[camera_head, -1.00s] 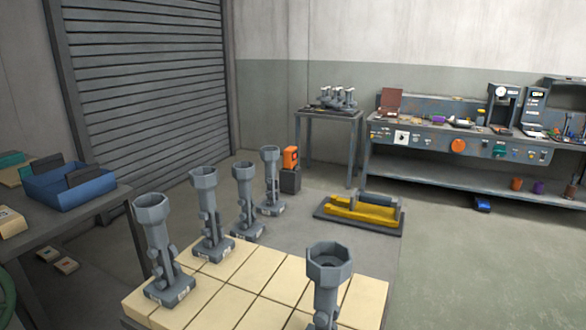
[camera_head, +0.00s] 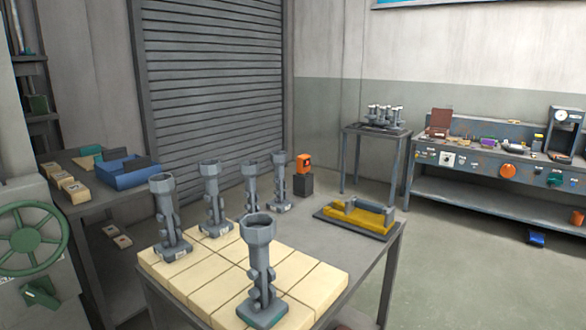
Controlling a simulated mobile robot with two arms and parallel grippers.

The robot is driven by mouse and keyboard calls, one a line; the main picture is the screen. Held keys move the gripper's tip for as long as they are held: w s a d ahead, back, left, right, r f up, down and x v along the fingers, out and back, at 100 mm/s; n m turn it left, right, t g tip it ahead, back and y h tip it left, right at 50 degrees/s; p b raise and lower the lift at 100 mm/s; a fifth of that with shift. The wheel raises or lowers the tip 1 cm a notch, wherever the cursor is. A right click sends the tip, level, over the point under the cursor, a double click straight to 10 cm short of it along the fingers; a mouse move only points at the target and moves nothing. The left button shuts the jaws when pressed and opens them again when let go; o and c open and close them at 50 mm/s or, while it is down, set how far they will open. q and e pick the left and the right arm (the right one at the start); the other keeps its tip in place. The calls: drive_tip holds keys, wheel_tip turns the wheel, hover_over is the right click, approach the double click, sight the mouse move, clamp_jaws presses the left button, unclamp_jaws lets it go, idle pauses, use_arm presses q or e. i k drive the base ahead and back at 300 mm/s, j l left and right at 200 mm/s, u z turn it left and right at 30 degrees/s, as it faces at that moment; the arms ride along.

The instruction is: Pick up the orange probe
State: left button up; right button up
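An orange boxy device (camera_head: 303,163) with a dark face sits on top of a dark block (camera_head: 303,184) near the back of the front table. I cannot tell whether this device is the orange probe or holds it; no clear probe shape shows. Neither of my grippers is in view.
The front table (camera_head: 340,262) carries pale tiles (camera_head: 205,262) and several upright grey shells, one of them nearest (camera_head: 261,270). A yellow fixture on a dark plate (camera_head: 355,218) lies back right. A blue bin (camera_head: 127,176) and green handwheel (camera_head: 30,240) are left; a cluttered workbench (camera_head: 470,160) is right.

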sight(303, 160)
drive_tip(key=i+l+u, duration=0.15)
drive_tip(key=l+u, duration=0.15)
drive_tip(key=l, duration=0.5)
drive_tip(key=l+u, duration=0.35)
drive_tip(key=l, duration=0.45)
